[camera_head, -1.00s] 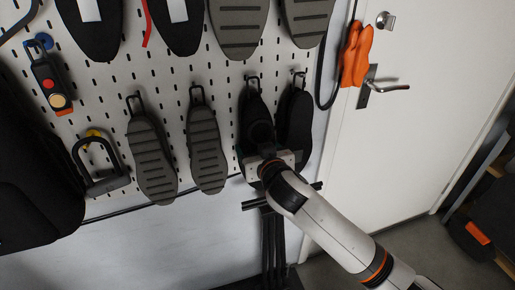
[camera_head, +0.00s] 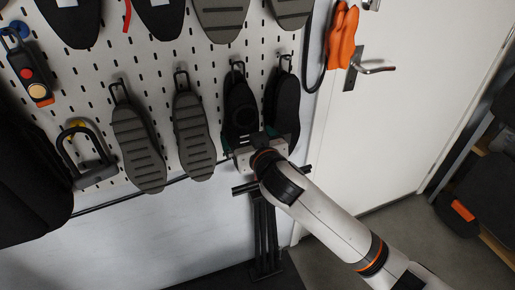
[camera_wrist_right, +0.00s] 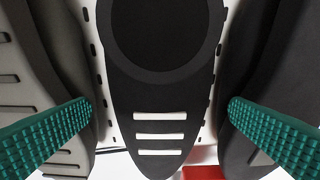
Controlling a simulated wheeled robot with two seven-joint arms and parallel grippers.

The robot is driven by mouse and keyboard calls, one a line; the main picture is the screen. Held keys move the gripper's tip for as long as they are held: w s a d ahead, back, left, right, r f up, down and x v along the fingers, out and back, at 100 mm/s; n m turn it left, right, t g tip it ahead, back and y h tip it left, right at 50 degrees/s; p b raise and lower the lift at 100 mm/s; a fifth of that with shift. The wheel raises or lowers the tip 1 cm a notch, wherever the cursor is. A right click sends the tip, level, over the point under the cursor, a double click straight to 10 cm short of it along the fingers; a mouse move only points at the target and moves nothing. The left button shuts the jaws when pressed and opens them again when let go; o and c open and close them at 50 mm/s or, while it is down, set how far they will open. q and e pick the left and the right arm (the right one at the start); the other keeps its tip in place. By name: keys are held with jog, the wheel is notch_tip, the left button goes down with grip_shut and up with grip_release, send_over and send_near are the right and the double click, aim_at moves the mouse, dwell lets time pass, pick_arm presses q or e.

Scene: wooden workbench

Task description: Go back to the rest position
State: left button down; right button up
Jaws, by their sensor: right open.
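My right gripper (camera_head: 250,140) is in front of the lower end of a black shoe-shaped item (camera_head: 239,100) hanging on the pegboard. In the right wrist view its two teal ridged fingers (camera_wrist_right: 160,128) are wide apart, with the black item (camera_wrist_right: 155,85) and its white slots visible between them. No contact between the fingers and the item can be made out. Nothing is held. My left gripper is not in the head view.
The pegboard (camera_head: 95,135) carries grey soles (camera_head: 138,148), a second black item (camera_head: 283,105), a padlock (camera_head: 88,160) and a small orange-tipped tool (camera_head: 32,75). A white door (camera_head: 400,120) with a handle (camera_head: 372,67) is right. A black stand (camera_head: 265,235) is below the gripper.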

jog(key=v, duration=0.9)
jog(key=w+d+f+g+h+p, duration=0.1)
jog(key=w+d+f+g, duration=0.15)
jog(key=f, duration=0.75)
jog(key=w+d+f+g+h+p, duration=0.1)
jog(key=d+f+p, duration=0.15)
jog(key=f, duration=0.75)
jog(key=s+d+f+g+h, duration=0.1)
jog(key=s+d+f+g, duration=0.15)
jog(key=f, duration=0.65)
jog(key=s+d+f+g+h, duration=0.1)
jog(key=s+d+f, duration=0.25)
jog(key=f, duration=0.45)
jog(key=s+d+f+g+p, duration=0.2)
jog(key=s+d+f, duration=0.1)
jog(key=s+f, duration=0.65)
jog(key=s+d+f+g, duration=0.1)
jog(key=s+f, duration=0.3)
jog(key=s, duration=0.6)
jog(key=s+d+f+g+p, duration=0.1)
jog(key=s+d+f+g, duration=0.1)
jog(key=s, duration=0.9)
jog(key=s+d+f+m+g, duration=0.1)
jog(key=s+d+f, duration=0.2)
jog(key=s+f, duration=0.3)
jog(key=s, duration=0.4)
jog(key=shift+s+f+g+h+p, duration=0.25)
jog(key=shift+g+h+p, duration=0.1)
jog(key=shift+g+h, duration=0.05)
jog(key=shift+d, duration=0.1)
